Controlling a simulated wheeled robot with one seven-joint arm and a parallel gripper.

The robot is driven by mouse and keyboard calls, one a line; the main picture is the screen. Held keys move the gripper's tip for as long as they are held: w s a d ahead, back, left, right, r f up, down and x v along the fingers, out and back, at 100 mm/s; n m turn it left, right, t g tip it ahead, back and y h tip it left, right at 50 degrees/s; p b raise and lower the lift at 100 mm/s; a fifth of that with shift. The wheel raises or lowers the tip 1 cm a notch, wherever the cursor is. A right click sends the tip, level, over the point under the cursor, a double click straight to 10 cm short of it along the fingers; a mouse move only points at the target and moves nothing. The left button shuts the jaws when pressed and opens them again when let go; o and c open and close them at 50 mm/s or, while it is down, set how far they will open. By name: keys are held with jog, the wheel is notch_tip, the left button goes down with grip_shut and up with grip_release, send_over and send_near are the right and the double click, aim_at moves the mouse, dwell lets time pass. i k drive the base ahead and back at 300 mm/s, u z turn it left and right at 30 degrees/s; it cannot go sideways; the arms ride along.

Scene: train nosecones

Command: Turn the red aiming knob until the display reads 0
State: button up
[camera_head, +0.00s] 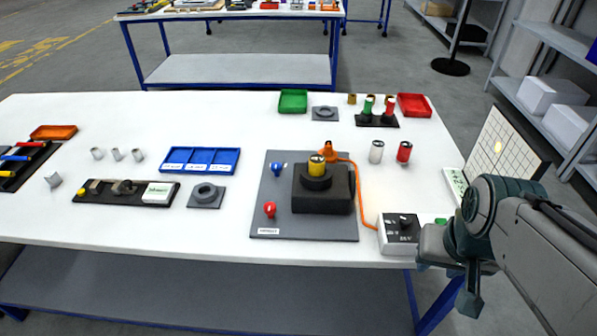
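A red knob (270,209) sits at the front left of a grey plate (300,228) on the white table. A blue knob (277,169) is behind it on the same plate. A black block (322,199) on the plate carries a yellow-topped cylinder (317,166). A pale strip with greenish marks (454,184), possibly the display, lies by a gridded panel (494,146); its reading is too small to tell. My gripper (466,298) is at the table's front right edge, away from the red knob; its finger opening cannot be made out.
A grey control box (398,235) with an orange cable stands between the plate and my arm. Silver and red cylinders (404,151) stand behind it. A blue tray (200,160) and a black fixture with a pale label (158,193) are left. The front left table is clear.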

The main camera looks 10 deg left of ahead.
aim_at(270, 208)
jog(key=k, duration=0.6)
jog(key=u, duration=1)
jog(key=i, duration=0.5)
jog(key=z, duration=0.05)
